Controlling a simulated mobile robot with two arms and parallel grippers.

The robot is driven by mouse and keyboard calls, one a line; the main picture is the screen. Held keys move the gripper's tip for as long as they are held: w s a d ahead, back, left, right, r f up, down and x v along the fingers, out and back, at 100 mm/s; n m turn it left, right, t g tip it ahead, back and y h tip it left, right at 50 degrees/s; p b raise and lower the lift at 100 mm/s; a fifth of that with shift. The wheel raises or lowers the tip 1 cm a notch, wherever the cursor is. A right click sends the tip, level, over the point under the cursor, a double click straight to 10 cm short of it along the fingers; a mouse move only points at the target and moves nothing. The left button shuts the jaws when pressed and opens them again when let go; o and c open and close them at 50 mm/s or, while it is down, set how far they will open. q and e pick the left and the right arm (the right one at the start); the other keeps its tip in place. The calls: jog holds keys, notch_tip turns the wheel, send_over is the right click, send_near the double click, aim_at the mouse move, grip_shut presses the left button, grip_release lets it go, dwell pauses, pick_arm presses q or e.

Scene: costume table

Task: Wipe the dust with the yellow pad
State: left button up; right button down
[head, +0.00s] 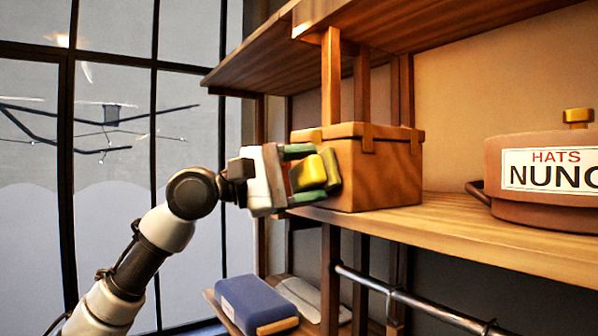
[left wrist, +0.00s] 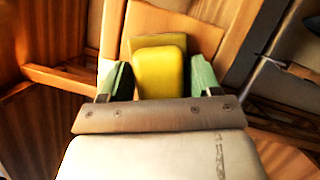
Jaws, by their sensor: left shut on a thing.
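The yellow pad (head: 309,173) is between the green-tipped fingers of my left gripper (head: 312,168), which is shut on it. The pad is held in front of the left end of a wooden box (head: 375,170) on the shelf; I cannot tell whether it touches the box. In the left wrist view the pad (left wrist: 160,72) sits between the two green fingertips of the left gripper (left wrist: 158,80). No dust can be made out in either view. My right gripper is not in view.
The wooden shelf (head: 470,240) runs to the right and bears a round brown hat box (head: 545,208) with a label. Another shelf (head: 300,50) is above. A blue box (head: 256,302) lies lower down, and a metal rail (head: 400,292) runs under the shelf. Windows stand at left.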

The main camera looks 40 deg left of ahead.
aim_at(290, 186)
pick_arm(q)
jog(key=shift+s+d+p, duration=0.25)
jog(key=shift+d+p, duration=0.2)
jog(key=shift+d, duration=0.65)
jog(key=shift+s+d+p, duration=0.25)
jog(key=shift+d+p, duration=0.15)
jog(key=shift+d, duration=0.65)
jog(key=shift+r, duration=0.1)
jog(key=shift+w+a, duration=0.15)
jog(key=shift+a, duration=0.35)
jog(key=shift+w+a, duration=0.15)
jog(key=shift+a, duration=0.35)
jog(key=shift+w+a+b, duration=0.15)
jog(key=shift+w+a, duration=0.1)
jog(key=shift+a, duration=0.7)
jog(key=shift+w+a+b, duration=0.1)
jog(key=shift+w+a, duration=0.15)
jog(key=shift+a, duration=0.65)
jog(key=shift+w+a+b, duration=0.15)
jog(key=shift+w+a, duration=0.1)
jog(key=shift+a, duration=0.7)
jog(key=shift+s+a+f+b, duration=0.1)
jog(key=shift+s+f+b, duration=0.15)
jog(key=shift+s+b, duration=0.2)
jog(key=s+b, duration=0.1)
jog(key=s, duration=0.1)
jog(key=s+a+b, duration=0.1)
jog(key=s, duration=0.1)
jog(key=shift+s+a+r, duration=0.15)
jog(key=shift+s, duration=0.3)
